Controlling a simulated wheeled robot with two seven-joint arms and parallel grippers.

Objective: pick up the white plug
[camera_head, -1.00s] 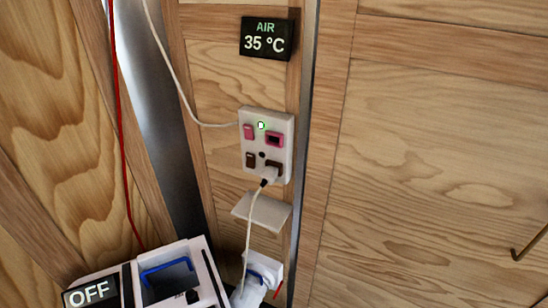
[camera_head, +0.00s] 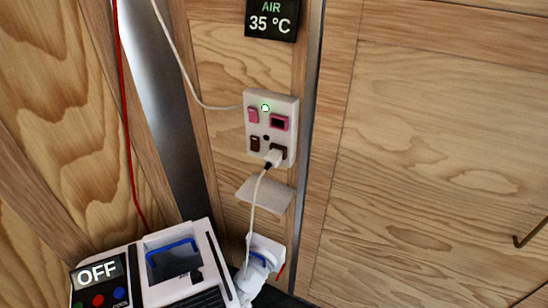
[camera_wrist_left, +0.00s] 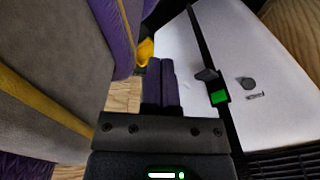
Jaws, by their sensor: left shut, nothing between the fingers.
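In the head view, the white plug (camera_head: 274,157) sits in the lower right of a white socket panel (camera_head: 271,127) on the wooden wall. Its black collar and white cord (camera_head: 252,213) hang down past a small white ledge (camera_head: 264,194). My left gripper (camera_wrist_left: 160,64) shows only in the left wrist view. Its dark fingers are together with nothing between them. The plug cannot be made out in the wrist view, and the gripper is away from it. My right gripper is in neither view.
A white unit (camera_head: 155,272) with an OFF display stands at the lower left, with a white fitting (camera_head: 258,264) beside it. A red cable (camera_head: 125,120) hangs at left. The wrist view shows purple-edged grey cushions (camera_wrist_left: 60,60) and a white surface (camera_wrist_left: 255,75) close by.

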